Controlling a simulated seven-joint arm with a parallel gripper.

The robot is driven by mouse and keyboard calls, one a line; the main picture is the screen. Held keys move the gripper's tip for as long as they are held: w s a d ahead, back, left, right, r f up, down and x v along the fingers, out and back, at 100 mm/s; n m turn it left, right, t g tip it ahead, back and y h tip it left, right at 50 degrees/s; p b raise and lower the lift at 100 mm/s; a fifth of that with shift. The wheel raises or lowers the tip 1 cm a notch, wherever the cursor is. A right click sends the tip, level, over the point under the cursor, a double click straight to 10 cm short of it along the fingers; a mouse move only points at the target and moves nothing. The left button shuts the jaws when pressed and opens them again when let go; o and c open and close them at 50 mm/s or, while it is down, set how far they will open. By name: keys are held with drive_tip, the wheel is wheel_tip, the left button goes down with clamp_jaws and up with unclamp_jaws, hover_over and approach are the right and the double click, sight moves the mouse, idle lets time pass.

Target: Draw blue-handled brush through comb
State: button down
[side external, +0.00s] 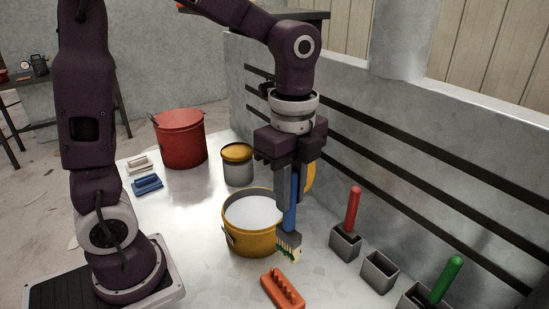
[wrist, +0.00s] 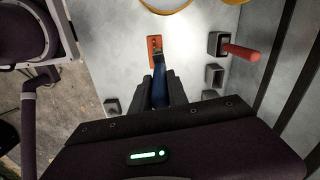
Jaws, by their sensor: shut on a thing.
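My gripper (side external: 292,182) is shut on the blue handle (side external: 293,205) of the brush, which hangs nearly upright. Its pale bristle head (side external: 289,248) points down beside the front right of the yellow pot, above the table. The orange comb (side external: 281,289) lies on the table with its teeth up, nearer the side camera than the brush. In the wrist view my gripper (wrist: 161,92) holds the blue handle (wrist: 160,84), and the brush's end overlaps the orange comb (wrist: 153,59). Whether bristles and comb touch cannot be told; they look apart in the side view.
The yellow pot (side external: 231,240) holds white stuff. To the right are a holder (side external: 345,245) with a red-handled tool (side external: 353,208), an empty holder (side external: 380,271) and a green-handled tool (side external: 446,279). A red bucket (side external: 181,140) and lidded tin (side external: 238,170) stand behind. A slatted wall borders the right.

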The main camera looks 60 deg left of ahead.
sight(289, 233)
drive_tip(key=shift+s+d+f, duration=0.2)
drive_tip(key=shift+d+f, duration=0.05)
drive_tip(key=shift+d, duration=0.1)
drive_tip(key=shift+f, duration=3.3)
